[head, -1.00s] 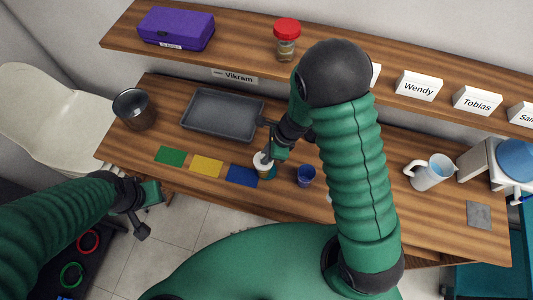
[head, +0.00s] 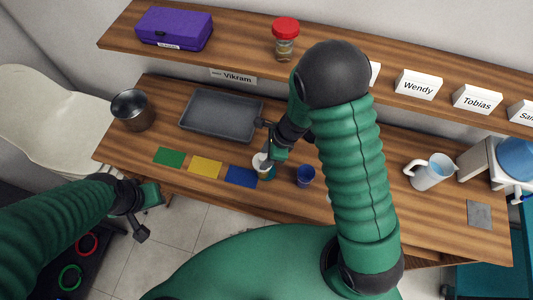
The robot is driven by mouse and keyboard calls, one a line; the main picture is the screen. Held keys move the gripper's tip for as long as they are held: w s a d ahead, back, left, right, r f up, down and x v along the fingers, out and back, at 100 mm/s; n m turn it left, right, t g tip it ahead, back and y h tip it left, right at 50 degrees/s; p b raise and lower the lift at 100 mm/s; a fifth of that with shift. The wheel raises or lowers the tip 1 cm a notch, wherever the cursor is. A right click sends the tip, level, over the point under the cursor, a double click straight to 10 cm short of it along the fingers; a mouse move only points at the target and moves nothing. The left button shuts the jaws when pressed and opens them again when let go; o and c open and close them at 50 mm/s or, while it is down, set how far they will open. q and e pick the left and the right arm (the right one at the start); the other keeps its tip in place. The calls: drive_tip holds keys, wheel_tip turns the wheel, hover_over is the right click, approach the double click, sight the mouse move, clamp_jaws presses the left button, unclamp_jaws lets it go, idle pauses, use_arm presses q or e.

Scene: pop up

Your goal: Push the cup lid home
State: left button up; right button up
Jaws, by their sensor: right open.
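A small cup (head: 269,175) with a white lid (head: 261,160) on top stands on the wooden counter, beside the blue square. My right gripper (head: 268,153) is right at the lid, with its fingers around or over it; it hides part of the lid, and I cannot tell whether they touch. I cannot see how tightly the lid is seated. The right gripper is open. My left gripper (head: 147,211) hangs over the floor at the left, off the counter, and its jaws are not clear.
Green (head: 169,157), yellow (head: 205,167) and blue (head: 241,177) squares lie left of the cup. A grey tray (head: 221,114) lies behind. A metal pot (head: 132,110) and a white pitcher (head: 431,171) stand farther out.

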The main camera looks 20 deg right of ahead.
drive_tip(key=p+v, duration=0.1)
drive_tip(key=v, duration=1.5)
drive_tip(key=shift+d+r+p, duration=0.15)
drive_tip(key=shift+r+p, duration=0.15)
drive_tip(key=shift+p, duration=0.1)
drive_tip(key=w+d+f+m+t+h+b, duration=0.15)
drive_tip(key=w+m+t+b, duration=0.55)
drive_tip(key=m, duration=1.6)
drive_tip(key=s+f+m+g+b, duration=0.1)
drive_tip(key=s+f+m+g, duration=0.1)
drive_tip(key=m, duration=0.7)
drive_tip(key=s+f+m+g+h+b, duration=0.1)
drive_tip(key=s+f+m+g, duration=0.1)
drive_tip(key=s+f+m, duration=0.3)
drive_tip(key=s+a+f+m+g+h+b, duration=0.1)
drive_tip(key=s+f+m+b, duration=0.1)
drive_tip(key=s+m, duration=0.5)
drive_tip(key=f+m, duration=0.1)
drive_tip(key=m, duration=0.4)
drive_tip(key=shift+f+m+g, duration=0.25)
drive_tip(key=shift+m+g, duration=0.15)
drive_tip(key=shift+a, duration=0.1)
